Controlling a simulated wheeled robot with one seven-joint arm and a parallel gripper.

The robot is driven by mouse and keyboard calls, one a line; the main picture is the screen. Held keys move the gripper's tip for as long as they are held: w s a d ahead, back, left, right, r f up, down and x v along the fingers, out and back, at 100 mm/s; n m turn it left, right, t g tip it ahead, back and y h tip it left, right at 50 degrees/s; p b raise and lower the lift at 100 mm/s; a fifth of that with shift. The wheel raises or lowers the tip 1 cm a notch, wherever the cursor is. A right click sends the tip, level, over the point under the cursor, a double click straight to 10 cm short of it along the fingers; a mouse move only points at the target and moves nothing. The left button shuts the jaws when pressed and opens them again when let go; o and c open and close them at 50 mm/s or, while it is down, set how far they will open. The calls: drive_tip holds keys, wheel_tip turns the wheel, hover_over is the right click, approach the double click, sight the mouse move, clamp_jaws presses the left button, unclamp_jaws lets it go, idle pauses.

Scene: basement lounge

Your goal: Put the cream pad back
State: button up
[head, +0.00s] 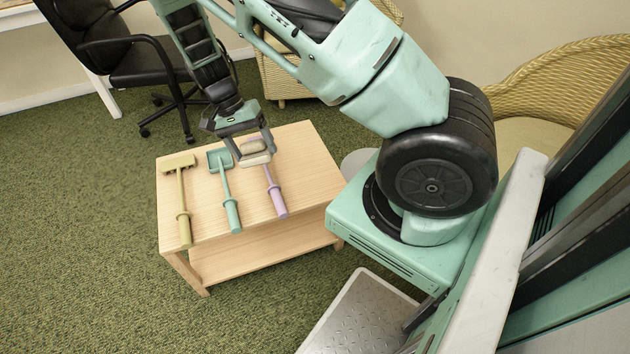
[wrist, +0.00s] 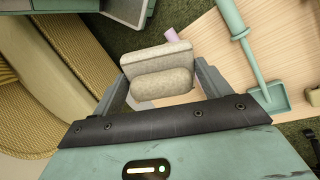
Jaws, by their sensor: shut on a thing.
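My gripper (head: 254,150) is shut on the cream pad (head: 255,159), low over the back right part of the small wooden table (head: 300,142). In the wrist view the cream pad (wrist: 162,84) sits between the fingertips (wrist: 163,73). It shows a rounded part and a flatter slab side by side; I cannot tell whether they are one piece. A lavender-handled tool (head: 275,190) lies on the table, and its far end is hidden by the pad and gripper. I cannot tell whether the pad touches the tool or the tabletop.
A teal scoop (head: 226,190) and an olive-yellow tool (head: 182,203) lie left of the lavender handle. A black office chair (head: 130,60) stands behind the table at the left. A wicker chair (head: 560,85) is at the right. Green carpet (head: 80,220) is clear at the left.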

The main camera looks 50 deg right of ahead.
drive_tip(key=d+f+m+t+y, duration=0.2)
drive_tip(key=d+f+m+t, duration=0.25)
drive_tip(key=d+m, duration=0.7)
drive_tip(key=m+h, duration=0.2)
drive_tip(key=m, duration=1.7)
hover_over(315, 179)
wheel_tip(315, 179, down, 7)
wheel_tip(315, 179, down, 10)
drive_tip(key=b, duration=0.5)
drive_tip(key=shift+f, duration=0.15)
drive_tip(key=o, duration=1)
